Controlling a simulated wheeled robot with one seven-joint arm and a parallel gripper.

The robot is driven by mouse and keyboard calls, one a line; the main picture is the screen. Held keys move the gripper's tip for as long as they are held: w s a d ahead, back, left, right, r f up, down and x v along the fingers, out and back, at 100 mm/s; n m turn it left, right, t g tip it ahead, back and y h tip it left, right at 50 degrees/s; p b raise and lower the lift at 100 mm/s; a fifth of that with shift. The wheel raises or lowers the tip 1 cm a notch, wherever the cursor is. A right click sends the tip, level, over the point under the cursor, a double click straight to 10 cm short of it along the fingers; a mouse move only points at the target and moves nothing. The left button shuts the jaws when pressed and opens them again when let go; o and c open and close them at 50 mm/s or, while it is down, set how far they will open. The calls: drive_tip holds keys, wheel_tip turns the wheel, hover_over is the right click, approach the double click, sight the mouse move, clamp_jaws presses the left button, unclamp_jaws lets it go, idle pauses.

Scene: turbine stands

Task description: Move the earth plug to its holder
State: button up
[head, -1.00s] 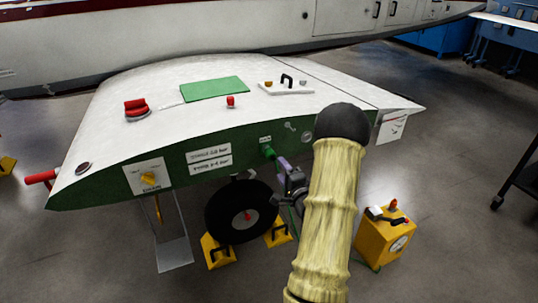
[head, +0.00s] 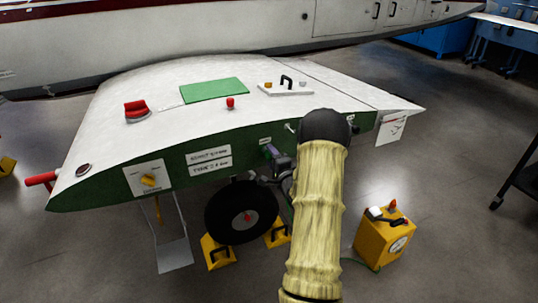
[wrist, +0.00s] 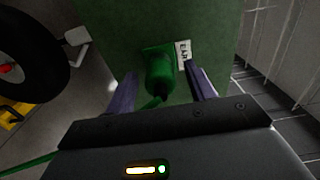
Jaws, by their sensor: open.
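The earth plug (wrist: 159,76) is a green cylinder seated in a green mount on the dark green panel, beside a small white label. A green cable runs down from it in the wrist view. My gripper (wrist: 161,70) is open, with one purple finger on each side of the plug; I cannot tell whether they touch it. In the head view my gripper (head: 272,152) is at the wing's green side panel, partly behind my arm, which hides most of the plug. I cannot make out which thing is the plug's holder.
A black wheel (head: 241,211) stands below the panel, between yellow chocks (head: 217,252). A yellow box (head: 384,240) with a gauge and a green cable stands on the floor at right. The white wing top (head: 180,130) carries a green patch and red fittings.

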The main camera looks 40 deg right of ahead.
idle(0.8)
clamp_jaws()
